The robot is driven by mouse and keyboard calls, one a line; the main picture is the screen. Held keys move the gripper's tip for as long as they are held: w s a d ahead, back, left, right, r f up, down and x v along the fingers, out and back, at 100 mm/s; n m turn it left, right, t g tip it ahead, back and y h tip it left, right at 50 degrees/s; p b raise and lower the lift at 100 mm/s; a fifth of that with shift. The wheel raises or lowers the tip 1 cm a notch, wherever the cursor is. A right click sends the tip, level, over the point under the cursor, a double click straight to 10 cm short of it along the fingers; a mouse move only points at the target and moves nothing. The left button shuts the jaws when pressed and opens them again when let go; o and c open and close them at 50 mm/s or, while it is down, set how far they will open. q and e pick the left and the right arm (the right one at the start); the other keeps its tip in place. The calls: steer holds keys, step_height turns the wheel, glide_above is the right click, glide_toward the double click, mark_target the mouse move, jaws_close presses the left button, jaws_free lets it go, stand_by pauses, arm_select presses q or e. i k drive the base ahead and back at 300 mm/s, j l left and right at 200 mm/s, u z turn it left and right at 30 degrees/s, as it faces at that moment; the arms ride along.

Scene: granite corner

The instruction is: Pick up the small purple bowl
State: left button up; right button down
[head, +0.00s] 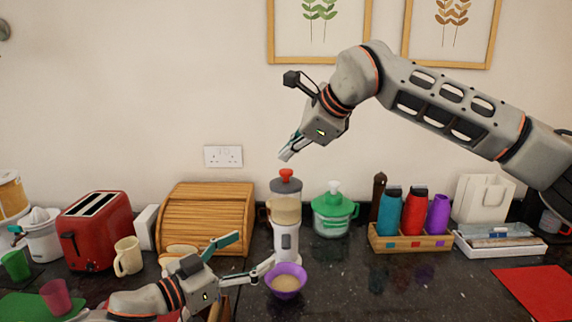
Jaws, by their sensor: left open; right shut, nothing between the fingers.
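The small purple bowl (297,270) stands on the dark granite counter, just in front of a grey and white blender. It holds something beige. My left gripper (255,254) is open, low and just to the left of the bowl. One fingertip comes close to the bowl's left rim; I cannot tell whether it touches. The other finger is spread up and to the left. My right gripper (286,156) is shut and empty, raised high above the blender in front of the wall.
The blender (286,215) stands right behind the bowl. A wooden bread box (205,212) and red toaster (97,230) are at left. A green-lidded jar (333,212) and a wooden rack (412,241) of bottles are at right. Counter right of the bowl is clear.

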mark_target(285, 281)
steer(key=k, duration=1.15)
